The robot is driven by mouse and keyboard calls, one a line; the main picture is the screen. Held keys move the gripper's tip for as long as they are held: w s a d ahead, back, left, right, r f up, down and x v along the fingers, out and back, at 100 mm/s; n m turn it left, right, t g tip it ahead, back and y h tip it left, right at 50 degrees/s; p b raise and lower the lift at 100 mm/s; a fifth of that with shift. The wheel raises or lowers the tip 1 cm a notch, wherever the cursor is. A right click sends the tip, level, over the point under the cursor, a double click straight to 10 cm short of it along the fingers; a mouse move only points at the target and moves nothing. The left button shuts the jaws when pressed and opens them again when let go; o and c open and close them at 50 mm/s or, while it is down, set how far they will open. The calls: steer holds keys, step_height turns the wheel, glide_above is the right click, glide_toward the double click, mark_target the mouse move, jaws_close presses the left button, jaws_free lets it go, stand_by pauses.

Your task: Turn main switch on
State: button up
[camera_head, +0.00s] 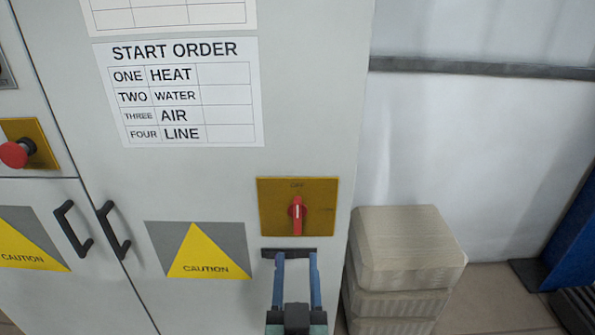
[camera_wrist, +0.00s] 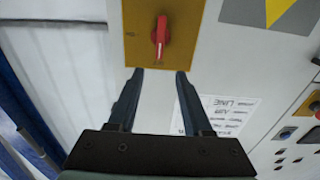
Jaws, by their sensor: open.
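The main switch is a red rotary handle (camera_head: 297,215) on a yellow plate (camera_head: 268,190) on the grey cabinet's front. The handle stands upright, pointing up toward the "OFF" mark. My gripper (camera_head: 290,254) is open and empty, with its two blue fingers just below the plate in the head view. In the wrist view the red handle (camera_wrist: 160,36) lies ahead of the gap between the fingertips (camera_wrist: 159,72), apart from them. The wrist picture is turned over, so the sign's lettering is upside down.
A "START ORDER" sign (camera_head: 180,92) hangs above the switch. A caution label (camera_head: 198,262), black door handles (camera_head: 113,231) and a red emergency button (camera_head: 14,154) are to the left. Stacked beige packages (camera_head: 404,250) stand right of the cabinet. A blue frame (camera_head: 570,235) is at far right.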

mark_target(297, 210)
steer(key=shift+r+p, duration=0.55)
steer(key=shift+p, duration=0.3)
steer(key=w+p, duration=0.3)
steer(key=w, duration=1)
steer(key=shift+f, duration=0.15)
steer(key=shift+s, duration=0.1)
jaws_close()
